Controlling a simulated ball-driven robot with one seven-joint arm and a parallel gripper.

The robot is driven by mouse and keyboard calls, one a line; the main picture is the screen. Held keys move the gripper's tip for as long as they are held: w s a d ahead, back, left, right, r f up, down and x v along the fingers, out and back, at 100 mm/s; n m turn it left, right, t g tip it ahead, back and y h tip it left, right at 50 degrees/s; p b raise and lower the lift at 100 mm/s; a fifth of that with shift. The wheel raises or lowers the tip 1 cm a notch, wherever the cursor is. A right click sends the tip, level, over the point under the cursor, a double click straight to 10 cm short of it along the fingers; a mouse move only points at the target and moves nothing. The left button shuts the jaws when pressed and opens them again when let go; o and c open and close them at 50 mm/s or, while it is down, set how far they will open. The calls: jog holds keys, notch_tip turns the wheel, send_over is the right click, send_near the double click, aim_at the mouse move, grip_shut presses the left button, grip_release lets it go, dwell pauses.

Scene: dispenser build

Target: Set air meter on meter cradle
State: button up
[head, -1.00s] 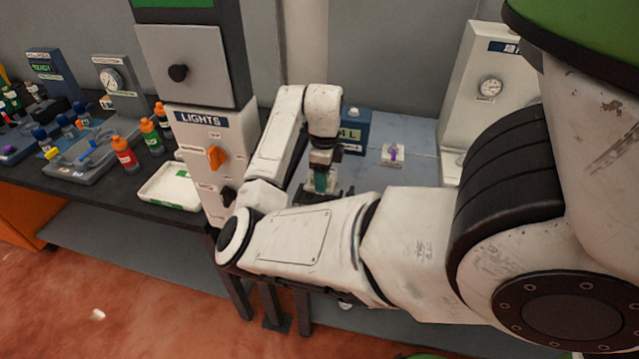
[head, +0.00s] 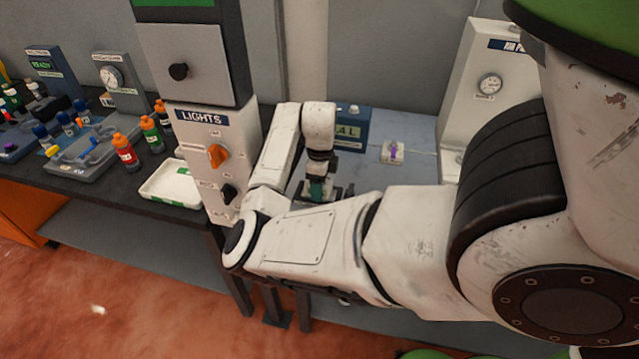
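My gripper (head: 319,172) points down over the grey bench, behind my own forearm. A small teal object, which I take to be the air meter (head: 318,188), sits right between its fingers and appears gripped. Directly below and around it is a dark low fixture with a short upright on its right, likely the meter cradle (head: 346,191). My forearm hides the fixture's lower front. I cannot tell whether the meter touches it.
A blue box with a green display (head: 351,130) stands just behind my gripper. A white block with a purple piece (head: 393,151) lies to the right, before a gauge panel (head: 481,105). The lights panel (head: 205,150) stands close on the left, beside a white tray (head: 172,187).

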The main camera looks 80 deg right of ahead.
jog(key=shift+o, duration=1.2)
jog(key=shift+r, duration=0.1)
notch_tip(320, 180, up, 12)
jog(key=b, duration=0.1)
jog(key=shift+b, duration=0.35)
jog(key=shift+s, duration=0.15)
